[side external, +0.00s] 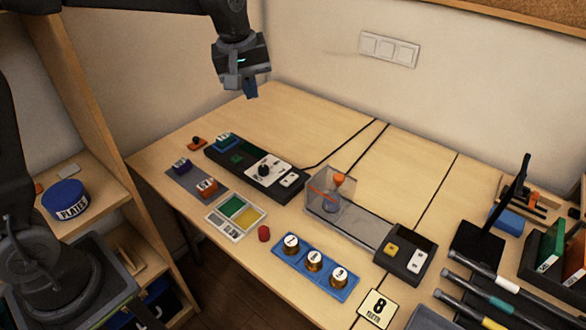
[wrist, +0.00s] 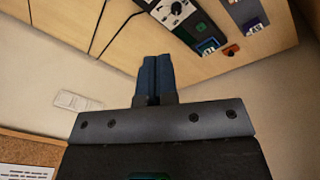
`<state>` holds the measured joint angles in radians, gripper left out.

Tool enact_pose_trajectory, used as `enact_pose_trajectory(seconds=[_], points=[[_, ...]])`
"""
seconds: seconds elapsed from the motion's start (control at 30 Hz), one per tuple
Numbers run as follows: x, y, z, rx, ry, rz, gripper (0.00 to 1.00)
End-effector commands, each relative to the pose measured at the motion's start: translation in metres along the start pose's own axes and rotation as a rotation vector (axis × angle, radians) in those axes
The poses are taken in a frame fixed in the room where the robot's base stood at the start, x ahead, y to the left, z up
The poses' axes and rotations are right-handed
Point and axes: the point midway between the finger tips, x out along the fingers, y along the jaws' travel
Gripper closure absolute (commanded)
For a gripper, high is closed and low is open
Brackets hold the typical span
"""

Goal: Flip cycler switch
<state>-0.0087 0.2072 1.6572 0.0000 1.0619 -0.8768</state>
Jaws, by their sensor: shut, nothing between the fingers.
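My gripper (side external: 252,92) is shut and empty, high above the back left of the table. Its blue fingers (wrist: 155,78) are together in the wrist view. A long black unit (side external: 234,161) lies below it, with a black knob on a white plate and a white rocker switch (side external: 289,180) at its right end. The unit also shows at the top of the wrist view (wrist: 199,28). A second unit has a clear box (side external: 330,194) and a black control box (side external: 391,263) with a yellow button and a white switch (side external: 416,261). I cannot tell which unit is the cycler.
A blue tray (side external: 294,263) with several round labelled pieces, a sorting tray (side external: 218,226) and a red cylinder (side external: 264,233) lie in front. A black stand (side external: 477,242) and pens are at right. A wall switch panel (side external: 388,49) is behind. The table's back middle is mostly clear.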

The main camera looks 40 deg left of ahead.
Motion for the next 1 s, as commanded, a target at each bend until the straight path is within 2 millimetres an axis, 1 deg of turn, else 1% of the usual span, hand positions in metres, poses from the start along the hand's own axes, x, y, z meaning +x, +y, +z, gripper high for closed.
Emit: enact_pose_trajectory(seconds=[0.03, 0.1, 0.17, 0.3, 0.5, 0.6, 0.7, 0.8, 1.0], points=[[0.015, 0.01, -0.009, -0.048, -0.013, -0.017, 1.0], [0.032, 0.021, -0.019, -0.123, -0.027, -0.037, 1.0], [0.049, 0.031, -0.027, -0.187, -0.036, -0.054, 1.0], [0.091, 0.05, -0.044, -0.335, -0.056, -0.097, 1.0], [0.151, 0.067, -0.059, -0.528, -0.071, -0.156, 1.0], [0.174, 0.07, -0.063, -0.599, -0.075, -0.18, 1.0], [0.19, 0.072, -0.065, -0.648, -0.075, -0.195, 1.0], [0.198, 0.073, -0.066, -0.675, -0.075, -0.203, 1.0], [0.201, 0.073, -0.066, -0.685, -0.075, -0.206, 1.0]])
